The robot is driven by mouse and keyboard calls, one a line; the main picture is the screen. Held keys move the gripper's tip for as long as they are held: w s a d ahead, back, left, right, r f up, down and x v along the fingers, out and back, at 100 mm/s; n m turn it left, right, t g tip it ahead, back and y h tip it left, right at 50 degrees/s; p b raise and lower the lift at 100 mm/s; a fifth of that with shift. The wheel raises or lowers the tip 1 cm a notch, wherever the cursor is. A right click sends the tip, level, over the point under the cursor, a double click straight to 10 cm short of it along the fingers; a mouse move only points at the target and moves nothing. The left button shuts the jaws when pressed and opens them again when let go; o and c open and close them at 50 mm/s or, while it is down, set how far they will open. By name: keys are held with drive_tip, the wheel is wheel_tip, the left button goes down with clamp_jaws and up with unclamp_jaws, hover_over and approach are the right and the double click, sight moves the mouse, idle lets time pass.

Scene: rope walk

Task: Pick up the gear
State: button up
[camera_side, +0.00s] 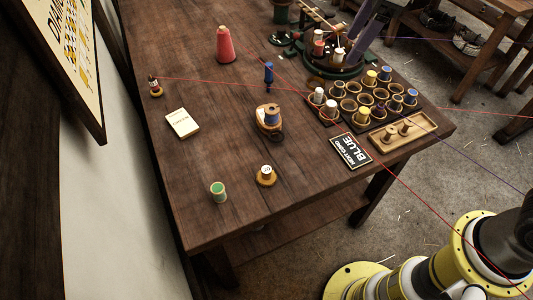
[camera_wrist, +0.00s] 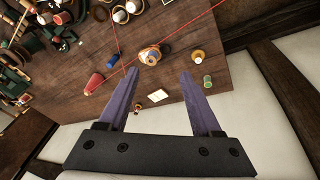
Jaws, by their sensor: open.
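No gear can be told with certainty in either view. A small dark green piece (camera_side: 281,39) lies beside the round green-based device at the table's far end. It may be toothed but is too small to tell. Green and dark parts of that area also show at the left of the wrist view (camera_wrist: 62,44). My gripper (camera_wrist: 158,72) is open, its two purple fingers wide apart with nothing between them. It hangs above the table, away from those parts.
A red cone (camera_side: 225,46), a white card (camera_side: 182,123), a wooden holder with a spool (camera_side: 268,120) and a green spool (camera_side: 218,192) stand on the table. Thin cords cross above.

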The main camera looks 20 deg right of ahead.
drive_tip(key=w+a+f+n+g, duration=0.2)
drive_tip(key=w+a+f+n, duration=0.1)
drive_tip(key=a+f, duration=0.75)
drive_tip(key=n+g+h, duration=0.1)
hover_over(267, 169)
drive_tip(key=f, duration=1.4)
drive_tip(key=shift+w+a+f, duration=0.1)
drive_tip(key=shift+a+f, duration=0.15)
drive_tip(key=shift+d+f, duration=0.15)
drive_tip(key=shift+f, duration=1.2)
drive_tip(key=shift+d+f, duration=0.1)
drive_tip(key=shift+f, duration=1.25)
drive_tip(key=shift+r, duration=0.1)
clamp_jaws()
